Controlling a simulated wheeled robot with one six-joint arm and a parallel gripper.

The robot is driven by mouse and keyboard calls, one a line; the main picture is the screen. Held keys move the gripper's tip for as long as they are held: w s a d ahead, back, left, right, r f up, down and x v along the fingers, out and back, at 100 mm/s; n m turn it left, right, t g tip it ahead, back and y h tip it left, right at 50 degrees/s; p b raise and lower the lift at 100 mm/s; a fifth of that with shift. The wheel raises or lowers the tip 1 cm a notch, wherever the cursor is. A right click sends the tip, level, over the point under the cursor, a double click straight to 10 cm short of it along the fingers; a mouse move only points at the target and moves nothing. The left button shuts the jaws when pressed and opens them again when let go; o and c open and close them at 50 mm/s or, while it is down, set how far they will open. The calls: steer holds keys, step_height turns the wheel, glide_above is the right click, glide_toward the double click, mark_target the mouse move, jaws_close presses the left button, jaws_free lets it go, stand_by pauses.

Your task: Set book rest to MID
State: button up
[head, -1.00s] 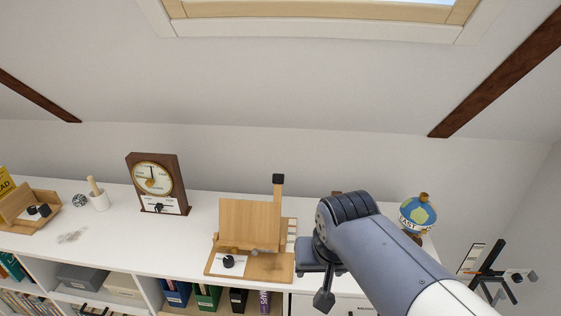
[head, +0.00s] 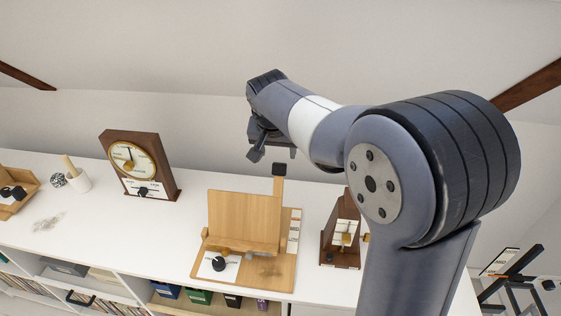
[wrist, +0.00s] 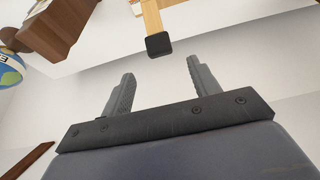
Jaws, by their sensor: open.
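The book rest (head: 243,218) stands on the white desk in the head view, its wooden board leaning back on a flat base. An upright wooden arm with a black cap (head: 279,169) rises at its right rear. A pale strip with small marks (head: 294,230) runs along the right side; I cannot read it. A dark knob (head: 219,263) sits on a white plate at the front left. My gripper (head: 276,148) is above the capped arm. In the wrist view my open, empty gripper (wrist: 162,72) points at the black cap (wrist: 158,44), which lies just beyond the fingertips, apart from them.
A wooden clock (head: 138,165) stands to the left and a dark wooden device (head: 341,235) close on the right. A white cup (head: 77,181) is farther left. A globe (wrist: 10,72) shows in the wrist view. The sloped wall rises behind the desk.

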mark_target(279, 164)
steer(key=p+x, duration=0.1)
steer(key=x, duration=0.7)
steer(key=shift+w+d+f, duration=0.1)
steer(key=shift+f, duration=0.3)
steer(key=shift+c, duration=0.4)
